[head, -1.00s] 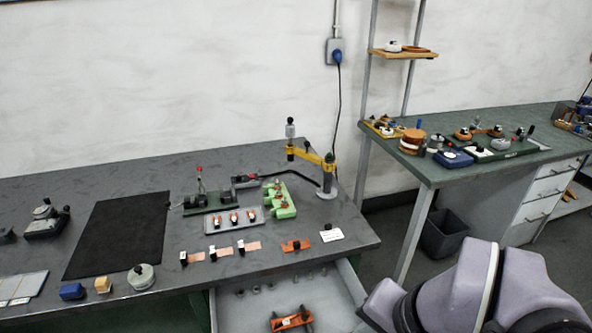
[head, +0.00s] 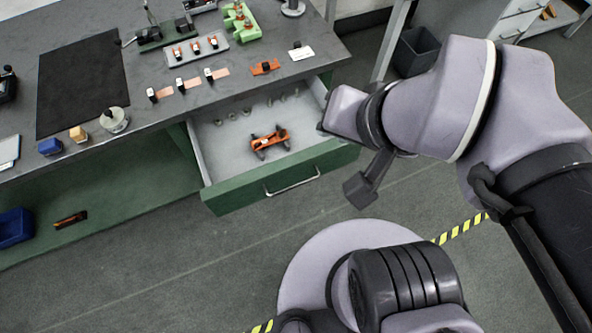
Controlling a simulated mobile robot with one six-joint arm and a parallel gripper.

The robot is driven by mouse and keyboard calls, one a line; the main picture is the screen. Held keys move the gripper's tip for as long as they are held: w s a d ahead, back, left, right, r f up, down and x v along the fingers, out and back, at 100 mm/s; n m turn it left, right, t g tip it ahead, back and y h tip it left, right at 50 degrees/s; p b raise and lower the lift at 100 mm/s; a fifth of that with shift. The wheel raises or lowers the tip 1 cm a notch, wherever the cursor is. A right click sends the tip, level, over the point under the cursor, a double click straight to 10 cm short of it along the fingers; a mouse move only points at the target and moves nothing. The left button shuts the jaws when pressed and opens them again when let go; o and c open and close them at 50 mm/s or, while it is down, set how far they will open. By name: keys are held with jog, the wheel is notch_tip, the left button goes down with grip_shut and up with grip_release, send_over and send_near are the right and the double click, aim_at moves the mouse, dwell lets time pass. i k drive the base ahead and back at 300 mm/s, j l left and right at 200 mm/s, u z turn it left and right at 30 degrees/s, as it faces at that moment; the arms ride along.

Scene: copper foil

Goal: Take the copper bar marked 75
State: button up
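Copper strips lie in a row near the front edge of the grey bench, each beside a small black and white block: a left strip (head: 165,91), a middle strip (head: 193,83) and a right strip (head: 221,72). Behind them a grey tray (head: 188,60) holds small copper-coloured pieces with white and dark parts. No number is readable, so I cannot tell which bar is marked 75. What seems to be my gripper (head: 361,189) is a dark part hanging below my wrist, right of the open drawer and apart from the bars. Its fingers cannot be made out.
An open green-fronted drawer (head: 329,157) juts out below the bench, holding an orange tool (head: 269,140) and small grey pieces. A black mat (head: 82,82), a round pot (head: 115,120) and a green fixture (head: 238,20) stand on the bench. A bin (head: 415,52) stands behind.

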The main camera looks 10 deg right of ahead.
aim_at(282, 134)
jog(key=i+j+u, duration=0.2)
jog(key=j+u, duration=0.3)
jog(key=i+j+u, duration=0.2)
jog(key=u, duration=0.3)
